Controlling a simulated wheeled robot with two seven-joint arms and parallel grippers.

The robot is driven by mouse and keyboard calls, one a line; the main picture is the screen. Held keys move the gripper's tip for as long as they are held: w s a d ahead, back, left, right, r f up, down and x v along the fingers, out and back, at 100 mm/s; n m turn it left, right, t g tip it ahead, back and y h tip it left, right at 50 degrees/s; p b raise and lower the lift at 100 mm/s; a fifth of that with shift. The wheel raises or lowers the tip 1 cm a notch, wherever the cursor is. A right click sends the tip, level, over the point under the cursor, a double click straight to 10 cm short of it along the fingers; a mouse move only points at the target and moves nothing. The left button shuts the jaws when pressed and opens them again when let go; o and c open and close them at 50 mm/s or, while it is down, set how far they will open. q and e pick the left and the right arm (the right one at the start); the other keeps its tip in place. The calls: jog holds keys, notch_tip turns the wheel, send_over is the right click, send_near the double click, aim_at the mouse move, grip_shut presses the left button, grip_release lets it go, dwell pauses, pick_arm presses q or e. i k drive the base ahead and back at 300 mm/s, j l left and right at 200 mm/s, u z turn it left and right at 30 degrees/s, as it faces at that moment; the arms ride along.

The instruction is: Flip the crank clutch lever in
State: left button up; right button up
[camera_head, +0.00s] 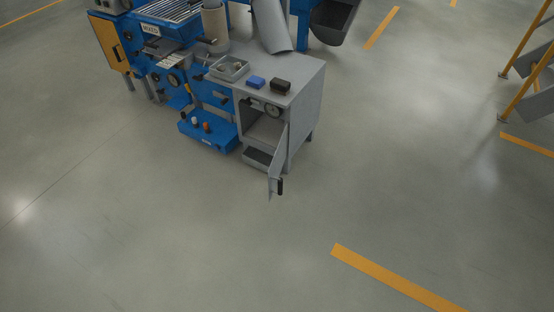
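A blue and grey machine with a "MIXED" label (150,29) stands at the upper left, some distance off across the floor. Several small dark handles and knobs show on its front, and a round dial (174,80) sits among them. I cannot tell which of these is the crank clutch lever; the parts are too small. Neither of my grippers is in view.
A grey cabinet (305,100) adjoins the machine, its door (278,165) open toward me. A blue block (256,82), a black block (281,87) and a grey tray (229,68) are on top. Yellow railing (526,45) stands at right. The foreground floor is clear.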

aim_at(187, 85)
jog(key=i+j, duration=0.3)
jog(key=i+j+z, duration=0.1)
jog(key=i+j, duration=0.15)
jog(key=j, duration=0.15)
jog(key=i+j, duration=0.55)
jog(key=j, duration=0.2)
jog(key=i+j+z, duration=0.1)
jog(key=i+j, duration=0.15)
jog(key=j, duration=0.15)
jog(key=i+j, duration=0.3)
jog(key=i+j+z, duration=0.1)
jog(key=i+j, duration=0.15)
jog(key=j, duration=0.25)
jog(key=i+j, duration=0.25)
jog(key=j, duration=0.15)
